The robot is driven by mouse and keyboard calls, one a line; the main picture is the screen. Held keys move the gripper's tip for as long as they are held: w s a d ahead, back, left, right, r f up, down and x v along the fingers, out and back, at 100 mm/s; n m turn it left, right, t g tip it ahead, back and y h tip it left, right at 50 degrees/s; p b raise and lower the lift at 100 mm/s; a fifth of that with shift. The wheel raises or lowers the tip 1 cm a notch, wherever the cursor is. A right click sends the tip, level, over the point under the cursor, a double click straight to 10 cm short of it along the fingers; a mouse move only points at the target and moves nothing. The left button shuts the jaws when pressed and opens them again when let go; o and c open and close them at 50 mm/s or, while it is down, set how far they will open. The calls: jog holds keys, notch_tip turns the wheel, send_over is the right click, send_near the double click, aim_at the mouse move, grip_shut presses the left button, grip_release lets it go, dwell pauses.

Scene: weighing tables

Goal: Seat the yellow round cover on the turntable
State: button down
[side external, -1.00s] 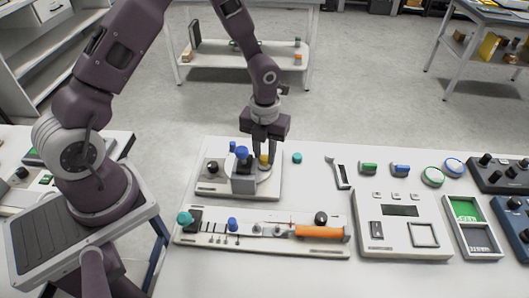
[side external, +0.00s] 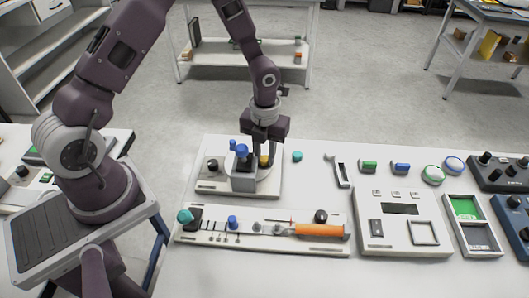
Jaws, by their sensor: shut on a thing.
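The yellow round cover (side external: 264,161) is between the fingers of my gripper (side external: 264,158), which is shut on it. The cover is low over the pale round turntable (side external: 268,184), on the right part of a white base plate. I cannot tell whether the cover touches the turntable. The grey block with blue knobs (side external: 243,180) stands just left of the turntable and hides part of it.
A black knob (side external: 212,165) is on the plate's left. A teal knob (side external: 297,157) lies to the right. In front is a panel with an orange-handled tool (side external: 319,230). A wrench (side external: 339,172), green and blue pieces and a scale (side external: 402,226) stand right.

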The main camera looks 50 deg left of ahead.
jog(key=c, duration=1.1)
grip_release()
notch_tip(320, 180, up, 7)
jog(key=s+r+n+t+y, duration=0.15)
jog(key=s+r+n, duration=0.35)
jog(key=r+n, duration=0.55)
jog(key=s+d+r+n+t, duration=0.1)
jog(key=s+r+n+t, duration=0.1)
jog(key=s+r+n, duration=0.4)
jog(key=s+d+r+n+t+h, duration=0.1)
jog(key=s+r+n, duration=0.4)
jog(key=s+n, duration=0.5)
jog(key=n+t, duration=0.1)
jog(key=n, duration=0.2)
jog(key=shift+s+r, duration=0.4)
